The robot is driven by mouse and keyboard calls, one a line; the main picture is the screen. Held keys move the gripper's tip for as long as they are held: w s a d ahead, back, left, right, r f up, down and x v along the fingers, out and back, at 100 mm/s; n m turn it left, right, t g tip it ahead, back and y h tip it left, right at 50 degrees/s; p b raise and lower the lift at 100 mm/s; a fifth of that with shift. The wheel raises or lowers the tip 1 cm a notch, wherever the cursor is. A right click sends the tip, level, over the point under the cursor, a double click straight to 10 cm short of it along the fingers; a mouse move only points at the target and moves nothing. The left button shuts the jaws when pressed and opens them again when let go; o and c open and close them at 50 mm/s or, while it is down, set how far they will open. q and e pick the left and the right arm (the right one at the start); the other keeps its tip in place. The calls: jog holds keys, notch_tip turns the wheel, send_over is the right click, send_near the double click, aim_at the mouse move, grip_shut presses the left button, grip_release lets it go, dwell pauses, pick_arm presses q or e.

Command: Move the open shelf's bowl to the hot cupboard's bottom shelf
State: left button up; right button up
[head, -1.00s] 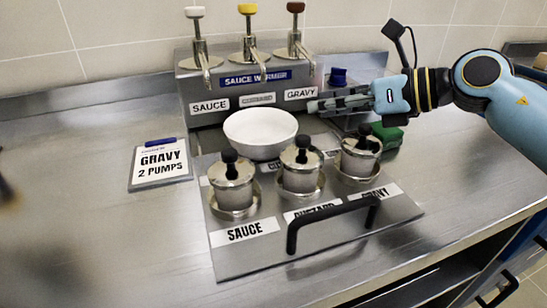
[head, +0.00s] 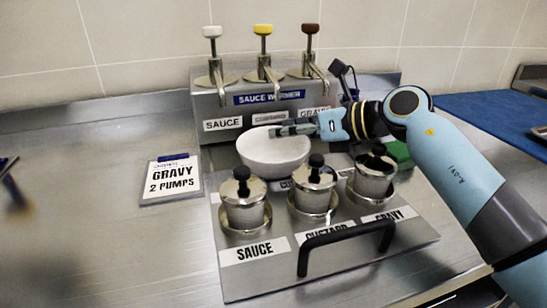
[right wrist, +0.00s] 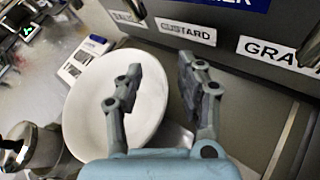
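The white bowl (head: 270,155) stands upright at the back of the steel counter, behind the lidded pots and in front of the sauce warmer. My right gripper (head: 288,130) is at the bowl's right rim, its fingers reaching over the edge. In the right wrist view the bowl (right wrist: 98,110) lies under the left finger, and the right finger is outside the rim. The right gripper (right wrist: 160,72) is open, with a clear gap between its fingers; contact with the bowl cannot be told. My left gripper, the open shelf and the hot cupboard are not recognisable in view.
The sauce warmer (head: 235,105) with three pumps stands close behind the bowl. Several lidded pots, including the front left one (head: 244,205), sit on a labelled steel plate with a black handle (head: 345,240). A gravy sign (head: 171,182) lies left. The counter's left side is mostly clear.

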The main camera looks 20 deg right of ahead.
grip_shut()
dwell(0.5)
